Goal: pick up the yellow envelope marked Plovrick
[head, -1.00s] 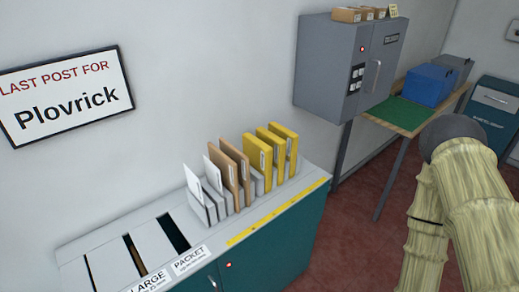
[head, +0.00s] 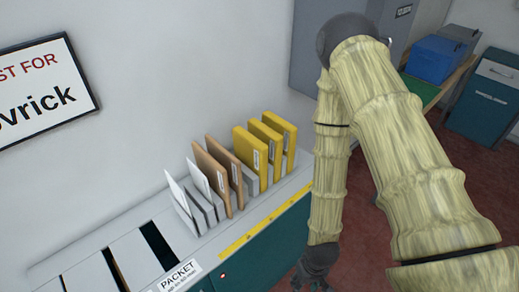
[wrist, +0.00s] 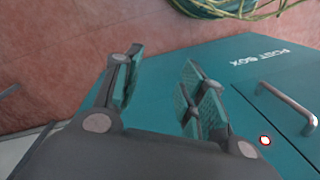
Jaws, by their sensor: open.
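Three yellow envelopes (head: 250,158) stand upright in a row at the right end of a slotted rack on the counter in the head view. Each has a small white label, too small to read, so I cannot tell which is marked Plovrick. My gripper (head: 316,282) hangs low in front of the counter, to the right of and below the envelopes, apart from them. In the wrist view my gripper (wrist: 160,82) is open and empty, with its fingers over the teal cabinet front and red floor. No envelope shows in the wrist view.
Two brown envelopes (head: 212,178) and two white ones (head: 181,200) stand left of the yellow ones. A yellow strip (head: 262,226) runs along the counter's front. The teal cabinet (wrist: 215,70) has a metal handle (wrist: 287,108). A blue box (head: 436,72) sits on a table behind my arm.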

